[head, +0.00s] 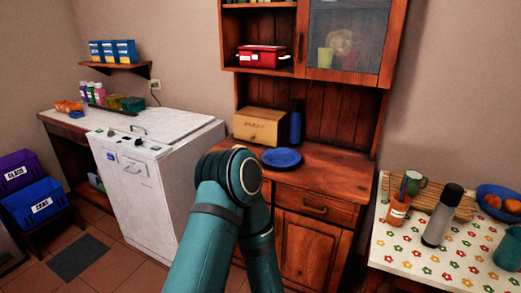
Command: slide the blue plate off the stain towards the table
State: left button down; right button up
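The blue plate (282,158) lies on the wooden counter of the dresser (336,172), near its front left part. I cannot see a stain around the plate. The table (439,265) with a flowered white cloth stands to the right, apart from the dresser. One of my teal arms rises from the bottom middle, and its bent joint shows just left of the plate and in front of the counter's left end. Neither gripper shows, so I cannot tell whether they are open or shut.
A wooden bread box (259,126) and a dark blue bottle (296,123) stand behind the plate. The counter right of the plate is clear. The table holds a grey flask (441,217), an orange cup (397,209) and a blue bowl (498,203).

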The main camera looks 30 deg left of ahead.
aim_at(276, 157)
jog(key=i+j+z, duration=0.15)
jog(key=j, duration=0.55)
jog(key=i+j+z, duration=0.2)
jog(key=j, duration=0.5)
jog(key=i+j+z, duration=0.15)
jog(key=j, duration=0.55)
jog(key=j+z, duration=0.2)
jog(key=j, duration=0.55)
jog(key=i, duration=0.05)
